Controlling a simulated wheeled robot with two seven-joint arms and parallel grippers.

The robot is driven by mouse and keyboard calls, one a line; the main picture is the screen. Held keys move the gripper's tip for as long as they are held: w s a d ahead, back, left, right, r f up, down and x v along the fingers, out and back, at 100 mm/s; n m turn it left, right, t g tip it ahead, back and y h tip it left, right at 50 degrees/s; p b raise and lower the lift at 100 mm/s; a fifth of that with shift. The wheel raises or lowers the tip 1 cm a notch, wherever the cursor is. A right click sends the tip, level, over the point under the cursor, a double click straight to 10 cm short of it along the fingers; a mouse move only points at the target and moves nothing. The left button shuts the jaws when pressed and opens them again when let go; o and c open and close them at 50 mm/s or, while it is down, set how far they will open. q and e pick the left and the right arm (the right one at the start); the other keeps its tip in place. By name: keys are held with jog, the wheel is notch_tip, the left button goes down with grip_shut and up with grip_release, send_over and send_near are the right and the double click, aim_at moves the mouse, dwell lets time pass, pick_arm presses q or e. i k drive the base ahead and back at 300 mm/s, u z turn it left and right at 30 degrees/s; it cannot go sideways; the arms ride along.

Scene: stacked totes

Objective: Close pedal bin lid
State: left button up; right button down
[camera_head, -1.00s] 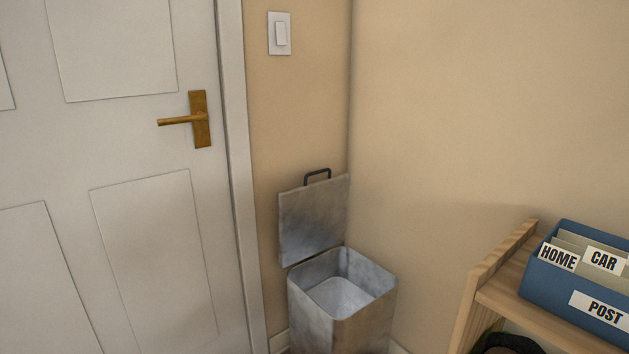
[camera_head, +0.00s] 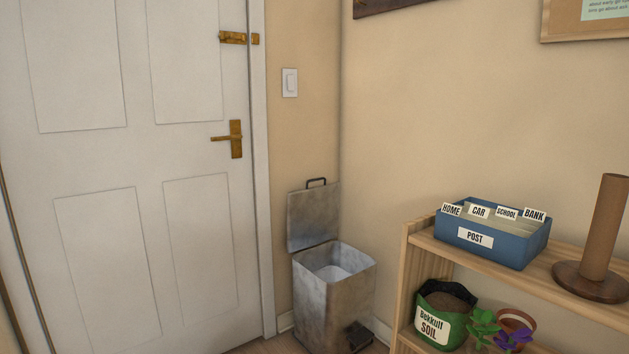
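A grey metal pedal bin (camera_head: 322,312) stands on the floor in the corner, between the door and the shelf. Its square lid (camera_head: 313,217) is open and stands upright at the back, near the wall. A dark handle (camera_head: 316,182) sits on the lid's top edge. A dark pedal (camera_head: 359,336) shows low on the bin's front right. The bin's inside is visible and looks empty. Neither of my grippers is in view.
A white door (camera_head: 150,180) with a brass handle (camera_head: 235,139) is at left. A wooden shelf (camera_head: 400,285) at right holds a blue post box (camera_head: 520,250), a brown upright roll (camera_head: 604,230) and a soil bag (camera_head: 430,331). A little floor shows by the bin.

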aim_at(313, 219)
jog(key=z, duration=0.65)
jog(key=i, duration=1.6)
jog(key=u, duration=0.45)
